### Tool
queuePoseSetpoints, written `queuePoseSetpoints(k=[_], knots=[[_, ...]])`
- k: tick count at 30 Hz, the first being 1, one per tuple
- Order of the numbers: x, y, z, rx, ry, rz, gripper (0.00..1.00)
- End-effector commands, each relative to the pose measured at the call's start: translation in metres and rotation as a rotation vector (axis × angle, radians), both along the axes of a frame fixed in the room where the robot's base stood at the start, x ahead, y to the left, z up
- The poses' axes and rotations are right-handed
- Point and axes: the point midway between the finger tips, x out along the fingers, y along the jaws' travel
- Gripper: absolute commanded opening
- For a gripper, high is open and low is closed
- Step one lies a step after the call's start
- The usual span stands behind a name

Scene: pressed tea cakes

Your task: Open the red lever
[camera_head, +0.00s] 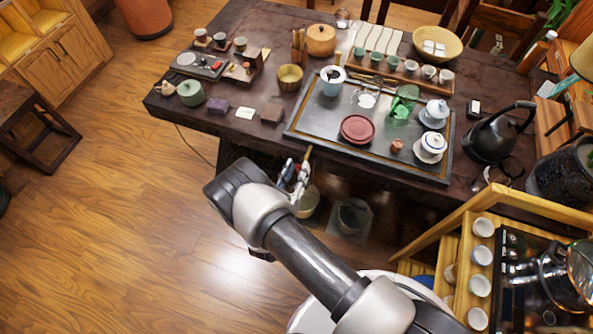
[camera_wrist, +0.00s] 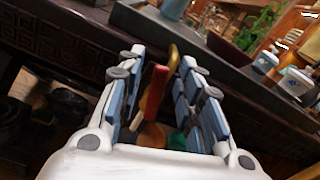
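The red lever (camera_wrist: 154,92) shows in the wrist view as a slim red piece in the gap between my fingers. A gold-coloured part (camera_wrist: 173,57) is just beyond its upper end. My gripper (camera_wrist: 164,72) has blue-padded fingers standing apart on either side of the lever; I cannot tell whether either pad touches it. In the head view my gripper (camera_head: 293,178) is at the near side of the dark table, below its front edge.
The dark table (camera_head: 228,142) carries a tea tray (camera_head: 303,133), a red plate (camera_head: 357,128), lidded cups and a black kettle (camera_head: 493,133). Beneath its front edge are pale vessels (camera_head: 307,203). A wooden cart (camera_head: 451,225) with cups stands at right.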

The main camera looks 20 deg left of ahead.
Motion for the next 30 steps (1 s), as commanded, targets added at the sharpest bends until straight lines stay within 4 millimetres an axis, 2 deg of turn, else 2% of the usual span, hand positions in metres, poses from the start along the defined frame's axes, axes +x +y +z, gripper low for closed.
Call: queuePoseSetpoints(k=[2,15,23,30], knots=[[0.000,0.000,0.000,0.000,0.000,0.000,0.29],[0.000,0.000,0.000,0.000,0.000,-0.001,0.00],[0.000,-0.001,0.000,0.012,0.000,-0.001,0.00],[-0.001,-0.012,0.001,0.194,-0.014,-0.002,0.00]])
